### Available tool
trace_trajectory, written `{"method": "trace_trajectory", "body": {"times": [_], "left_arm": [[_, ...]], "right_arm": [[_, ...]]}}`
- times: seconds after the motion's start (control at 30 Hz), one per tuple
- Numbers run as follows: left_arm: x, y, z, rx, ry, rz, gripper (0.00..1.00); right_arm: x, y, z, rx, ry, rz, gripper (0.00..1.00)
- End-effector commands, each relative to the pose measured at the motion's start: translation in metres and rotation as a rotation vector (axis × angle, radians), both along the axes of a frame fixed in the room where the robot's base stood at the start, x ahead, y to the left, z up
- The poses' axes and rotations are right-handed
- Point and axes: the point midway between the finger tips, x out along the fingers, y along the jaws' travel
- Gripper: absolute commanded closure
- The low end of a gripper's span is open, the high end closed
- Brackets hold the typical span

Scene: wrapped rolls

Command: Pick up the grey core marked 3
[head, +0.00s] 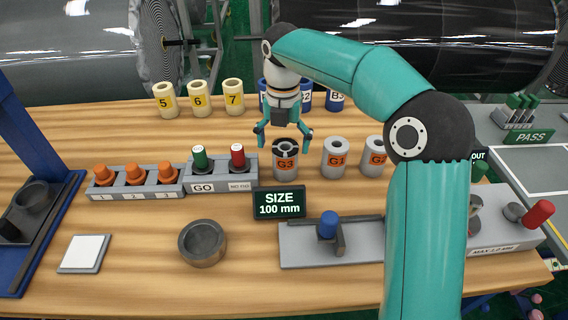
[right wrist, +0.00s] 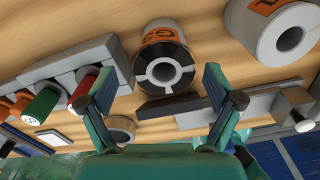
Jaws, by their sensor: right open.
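The grey core marked G3 (head: 285,163) stands upright on the wooden table, with an orange label and a dark slotted ring on its top. My right gripper (head: 283,136) hangs just above it with its fingers spread, open and empty. In the right wrist view the G3 core (right wrist: 163,72) lies between and beyond the two open fingers of the right gripper (right wrist: 160,78). A gap to the core shows on both sides. My left gripper is not in view.
Grey cores G1 (head: 335,158) and G2 (head: 374,157) stand to the right. Blue cores (head: 305,98) and cream cores (head: 198,98) stand behind. The GO button box (head: 222,178) is close on the left, the SIZE display (head: 279,203) in front. A dark bowl (head: 203,243) sits nearer.

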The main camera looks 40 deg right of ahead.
Motion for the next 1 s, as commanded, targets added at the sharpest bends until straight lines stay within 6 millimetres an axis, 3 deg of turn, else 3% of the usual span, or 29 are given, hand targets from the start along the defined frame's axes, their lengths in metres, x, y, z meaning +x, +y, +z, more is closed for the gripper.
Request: {"method": "trace_trajectory", "body": {"times": [0.4, 0.7, 0.77, 1.0], "left_arm": [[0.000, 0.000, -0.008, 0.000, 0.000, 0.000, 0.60], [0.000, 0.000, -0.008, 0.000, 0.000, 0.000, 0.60], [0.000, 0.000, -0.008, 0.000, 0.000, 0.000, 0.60], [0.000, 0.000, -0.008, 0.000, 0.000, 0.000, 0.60]], "right_arm": [[-0.001, -0.005, -0.047, 0.001, 0.002, -0.001, 0.09], [-0.001, -0.005, -0.053, 0.001, -0.001, -0.001, 0.09], [-0.001, -0.005, -0.052, 0.001, -0.001, -0.001, 0.16], [-0.001, -0.005, -0.052, 0.001, -0.001, -0.002, 0.56]]}}
